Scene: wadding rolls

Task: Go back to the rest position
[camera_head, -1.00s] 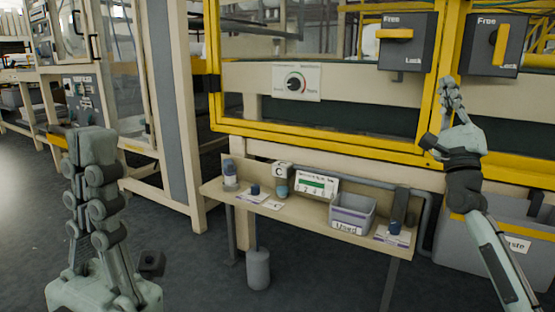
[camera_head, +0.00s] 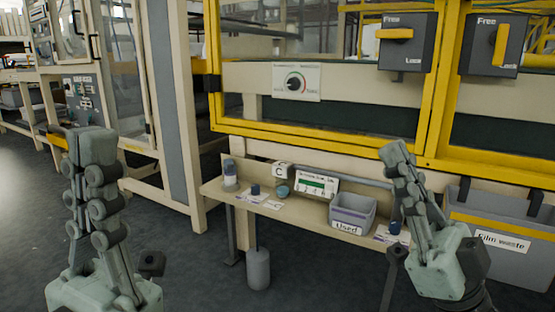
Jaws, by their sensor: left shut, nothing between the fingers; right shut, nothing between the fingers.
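My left gripper (camera_head: 88,148) stands upright at the left of the head view, fingers pointing up, shut and empty. It is in front of the floor and the machine frame, apart from both. My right gripper (camera_head: 395,152) is at the right, fingers pointing up and a little left, shut and empty. It appears in front of the right end of the small shelf and hides part of it. It looks clear of the yellow door frame behind.
A narrow shelf (camera_head: 310,213) holds a grey "Used" bin (camera_head: 353,212), a sign (camera_head: 316,186) and several small containers. A grey "Film waste" bin (camera_head: 500,225) is at the right. Yellow-framed machine doors (camera_head: 330,137) with two Free/Lock switches stand behind. Dark floor is open at lower left.

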